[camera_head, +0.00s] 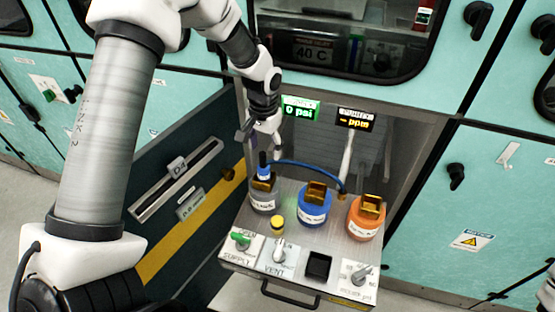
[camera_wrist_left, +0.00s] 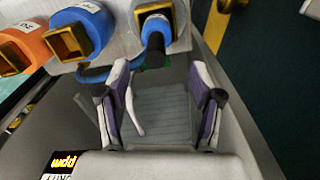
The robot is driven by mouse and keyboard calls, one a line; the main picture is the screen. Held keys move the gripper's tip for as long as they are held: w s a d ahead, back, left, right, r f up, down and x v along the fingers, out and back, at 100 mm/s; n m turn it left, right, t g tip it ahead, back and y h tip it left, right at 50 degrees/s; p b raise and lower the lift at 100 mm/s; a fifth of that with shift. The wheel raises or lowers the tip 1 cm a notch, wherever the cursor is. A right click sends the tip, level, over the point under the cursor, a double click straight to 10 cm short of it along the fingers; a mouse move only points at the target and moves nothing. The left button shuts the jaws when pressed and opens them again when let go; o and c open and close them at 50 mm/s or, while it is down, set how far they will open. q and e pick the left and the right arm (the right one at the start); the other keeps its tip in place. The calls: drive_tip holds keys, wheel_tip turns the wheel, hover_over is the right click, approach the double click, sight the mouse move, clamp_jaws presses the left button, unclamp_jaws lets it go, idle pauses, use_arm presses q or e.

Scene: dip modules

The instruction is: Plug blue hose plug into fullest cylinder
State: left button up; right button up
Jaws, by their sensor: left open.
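The blue hose plug (camera_head: 263,160) stands in the brass-coloured top of the grey cylinder (camera_head: 263,200); it also shows in the left wrist view (camera_wrist_left: 155,38). Its blue hose (camera_head: 310,165) arcs right to the back of the drawer. A blue cylinder (camera_head: 313,214) stands in the middle and an orange cylinder (camera_head: 365,222) at the right, both with open brass tops. My left gripper (camera_head: 261,141) is open just above the plug. In the left wrist view the plug lies beyond the spread fingertips (camera_wrist_left: 160,75), with nothing between them. My right gripper is not in view.
The cylinders sit in a grey drawer (camera_head: 226,256) with a green supply knob (camera_head: 241,239), a vent knob (camera_head: 280,251) and a yellow button (camera_head: 278,224) in front. A green "0 psi" display (camera_head: 300,109) and a yellow ppm display (camera_head: 355,119) stand behind. An open dark door (camera_head: 185,185) is left.

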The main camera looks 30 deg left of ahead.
sight(263, 167)
use_arm(q)
drive_tip(key=s+f, duration=0.1)
drive_tip(key=s+f+p, duration=0.1)
drive_tip(key=s, duration=0.1)
drive_tip(key=shift+s+d, duration=0.1)
drive_tip(key=shift+d, duration=0.05)
drive_tip(key=f, duration=0.1)
drive_tip(key=w+f, duration=0.1)
drive_tip(key=f, duration=0.2)
drive_tip(key=shift+w+d+f+p, duration=0.1)
drive_tip(key=shift+w+f+p, duration=0.25)
drive_tip(key=shift+s+r, duration=0.15)
drive_tip(key=shift+s, duration=0.05)
drive_tip(key=shift+s+r, duration=0.1)
drive_tip(key=shift+s, duration=0.05)
drive_tip(key=c, duration=1)
clamp_jaws()
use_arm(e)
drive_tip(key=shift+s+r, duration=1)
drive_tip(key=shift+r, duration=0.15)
